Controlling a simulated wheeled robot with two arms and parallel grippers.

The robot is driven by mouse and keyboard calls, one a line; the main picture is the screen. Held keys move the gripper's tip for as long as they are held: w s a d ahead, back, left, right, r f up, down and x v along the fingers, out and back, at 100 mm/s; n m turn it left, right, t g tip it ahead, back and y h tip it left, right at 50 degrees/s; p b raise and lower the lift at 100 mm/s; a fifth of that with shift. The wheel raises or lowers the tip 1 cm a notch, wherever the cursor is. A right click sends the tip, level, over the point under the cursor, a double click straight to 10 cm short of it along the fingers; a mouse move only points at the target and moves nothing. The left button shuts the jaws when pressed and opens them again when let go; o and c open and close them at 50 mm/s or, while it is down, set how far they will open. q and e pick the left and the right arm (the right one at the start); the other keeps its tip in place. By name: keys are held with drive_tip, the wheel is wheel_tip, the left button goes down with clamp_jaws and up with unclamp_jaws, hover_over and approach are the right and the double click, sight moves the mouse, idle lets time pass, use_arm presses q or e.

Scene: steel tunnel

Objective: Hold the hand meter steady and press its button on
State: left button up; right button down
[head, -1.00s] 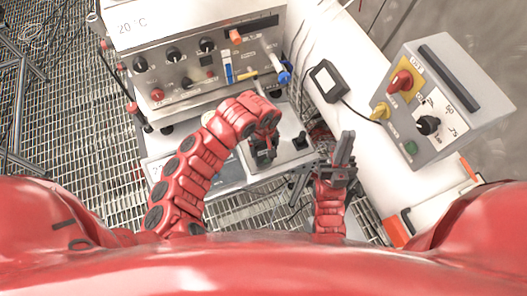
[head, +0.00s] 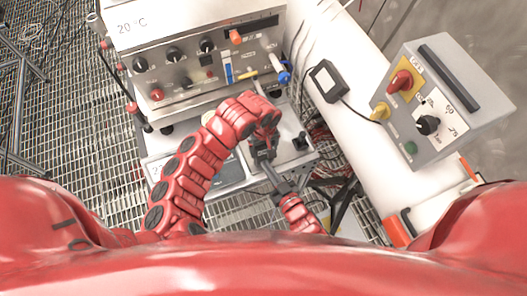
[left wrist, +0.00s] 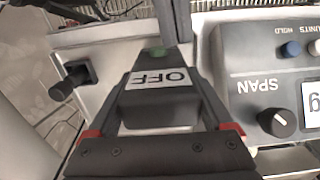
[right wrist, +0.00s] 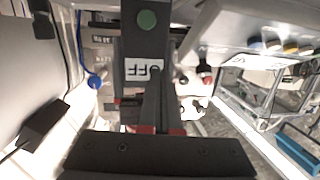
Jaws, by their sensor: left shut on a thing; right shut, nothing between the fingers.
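The hand meter is dark, with a white label reading OFF and a round green button. In the left wrist view the meter (left wrist: 160,112) sits between the fingers of my left gripper (left wrist: 160,65), its label upside down. In the right wrist view the meter (right wrist: 140,42) faces me, green button at the top. My left gripper (head: 263,150) is shut on it above the bench. My right gripper (right wrist: 157,72) is shut and empty, its tips in front of the label, below the button in the picture. I cannot tell whether they touch the meter. In the head view the arms mostly hide the meter.
A scale-like device with a display (head: 232,168) and SPAN knob (left wrist: 280,122) is beside the meter. A steel instrument box (head: 185,70) with knobs stands behind. A grey control box (head: 440,100) with a red switch is at right, on a white pipe (head: 345,130). Floor is grating.

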drive_tip(key=s+d+f+n+g+h, duration=0.3)
drive_tip(key=s+f+n+g+h, duration=0.25)
drive_tip(key=n, duration=0.25)
drive_tip(key=shift+h, duration=0.35)
drive_tip(key=shift+w+a+f, duration=0.1)
drive_tip(key=shift+w+a, duration=0.3)
drive_tip(key=shift+w, duration=0.8)
drive_tip(key=shift+w+a+r, duration=0.1)
drive_tip(key=shift+w+a, duration=0.35)
drive_tip(key=shift+w, duration=0.7)
drive_tip(key=shift+w+a+f, duration=0.1)
drive_tip(key=shift+w+a, duration=0.3)
drive_tip(key=shift+w, duration=0.8)
drive_tip(key=shift+w, duration=0.1)
drive_tip(key=shift+w+a, duration=0.15)
drive_tip(key=shift+w, duration=0.15)
drive_tip(key=shift+s, duration=0.4)
